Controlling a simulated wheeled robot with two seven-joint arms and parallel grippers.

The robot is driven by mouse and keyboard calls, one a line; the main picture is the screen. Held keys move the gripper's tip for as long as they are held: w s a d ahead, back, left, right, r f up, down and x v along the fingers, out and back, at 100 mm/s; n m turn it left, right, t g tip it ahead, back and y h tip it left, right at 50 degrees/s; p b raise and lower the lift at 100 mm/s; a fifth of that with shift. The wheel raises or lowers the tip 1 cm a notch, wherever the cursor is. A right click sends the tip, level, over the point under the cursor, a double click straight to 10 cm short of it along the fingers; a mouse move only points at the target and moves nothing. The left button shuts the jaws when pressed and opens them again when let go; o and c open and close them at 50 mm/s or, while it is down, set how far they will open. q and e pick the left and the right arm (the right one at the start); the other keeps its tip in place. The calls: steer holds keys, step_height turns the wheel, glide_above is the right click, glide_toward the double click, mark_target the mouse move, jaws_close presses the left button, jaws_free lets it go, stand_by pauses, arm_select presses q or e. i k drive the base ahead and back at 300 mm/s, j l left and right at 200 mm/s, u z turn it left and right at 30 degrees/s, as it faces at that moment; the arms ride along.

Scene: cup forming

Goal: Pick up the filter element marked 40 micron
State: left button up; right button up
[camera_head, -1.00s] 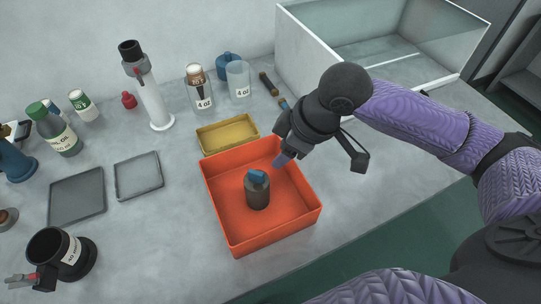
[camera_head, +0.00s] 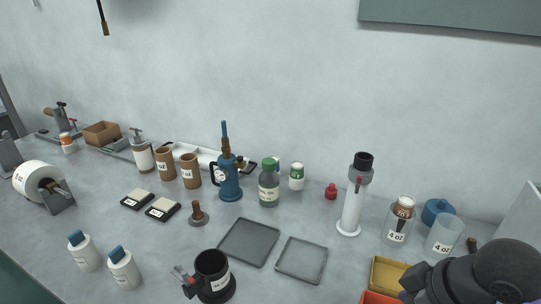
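Two brown cylinders stand side by side left of centre on the bench: a left brown cylinder (camera_head: 165,163) and a right brown cylinder (camera_head: 190,171). Both are upright and carry pale labels. They look like filter elements, but the label print is too small for me to tell which reads 40 micron. My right gripper's dark wrist (camera_head: 485,275) is at the lower right, over the yellow tray and orange bin and far from the cylinders. Its fingertips are not clearly shown. My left gripper is out of view.
A blue pump-like device (camera_head: 229,180) and green-capped bottle (camera_head: 269,186) stand right of the cylinders. A white-wrapped container (camera_head: 143,157) is close on their left. Two small dark square trays (camera_head: 137,199) lie in front. A black mug-like pot (camera_head: 212,275) and grey trays (camera_head: 249,241) are nearer.

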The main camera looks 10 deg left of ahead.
mark_target(83, 251)
steer(key=u, duration=1.65)
